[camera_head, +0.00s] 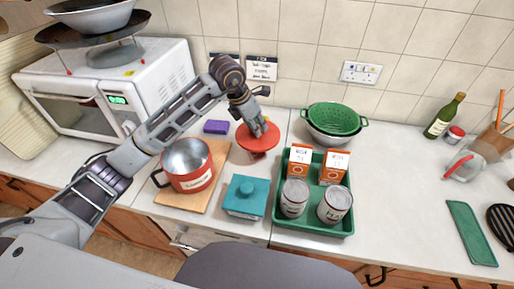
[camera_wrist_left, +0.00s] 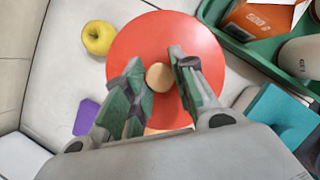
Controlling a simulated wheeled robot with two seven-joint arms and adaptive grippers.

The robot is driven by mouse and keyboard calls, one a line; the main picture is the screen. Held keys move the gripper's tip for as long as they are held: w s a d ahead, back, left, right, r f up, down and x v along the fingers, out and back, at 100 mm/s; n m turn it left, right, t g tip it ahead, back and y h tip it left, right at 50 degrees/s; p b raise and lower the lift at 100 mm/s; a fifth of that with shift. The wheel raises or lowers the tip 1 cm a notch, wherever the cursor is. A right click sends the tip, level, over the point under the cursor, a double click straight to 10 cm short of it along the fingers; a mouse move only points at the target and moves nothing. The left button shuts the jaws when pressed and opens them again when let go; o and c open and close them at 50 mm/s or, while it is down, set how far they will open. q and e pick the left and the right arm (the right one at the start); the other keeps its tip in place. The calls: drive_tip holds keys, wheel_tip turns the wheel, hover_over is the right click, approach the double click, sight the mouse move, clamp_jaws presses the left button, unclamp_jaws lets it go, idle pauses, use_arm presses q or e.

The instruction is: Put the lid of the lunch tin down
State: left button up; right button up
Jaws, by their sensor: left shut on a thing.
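My left gripper (camera_head: 262,128) reaches down over the middle of the counter. It is shut on the pale round knob (camera_wrist_left: 159,77) of a red round lid (camera_head: 258,140). The lid also fills the middle of the left wrist view (camera_wrist_left: 190,40). Something reddish shows just below the lid in the head view; I cannot tell what it is or whether they touch. A teal square tin (camera_head: 245,207) with a knob on top stands in front of the lid and looks closed. It shows at the right in the left wrist view (camera_wrist_left: 283,115). My right gripper is out of view.
A red pot (camera_head: 193,182) stands open on a wooden board (camera_head: 182,201) at left. A green tray (camera_head: 314,226) with cartons and cans is at right, a green colander (camera_head: 334,118) behind it. A purple sponge (camera_head: 216,127) and yellow apple (camera_wrist_left: 98,38) lie near the lid.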

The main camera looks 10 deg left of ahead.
sight(254, 136)
use_arm(q)
wheel_tip(254, 136, down, 4)
drive_tip(key=shift+f+p, duration=0.3)
drive_tip(key=shift+f, duration=0.3)
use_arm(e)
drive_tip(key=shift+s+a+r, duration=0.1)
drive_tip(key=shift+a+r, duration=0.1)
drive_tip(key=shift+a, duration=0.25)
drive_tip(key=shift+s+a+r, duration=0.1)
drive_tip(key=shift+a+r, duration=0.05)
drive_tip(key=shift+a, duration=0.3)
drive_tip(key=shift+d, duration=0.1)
use_arm(q)
drive_tip(key=shift+f, duration=0.15)
drive_tip(key=shift+s+f, duration=0.1)
drive_tip(key=shift+f, duration=0.5)
drive_tip(key=shift+f+p, duration=0.3)
drive_tip(key=shift+f, duration=0.85)
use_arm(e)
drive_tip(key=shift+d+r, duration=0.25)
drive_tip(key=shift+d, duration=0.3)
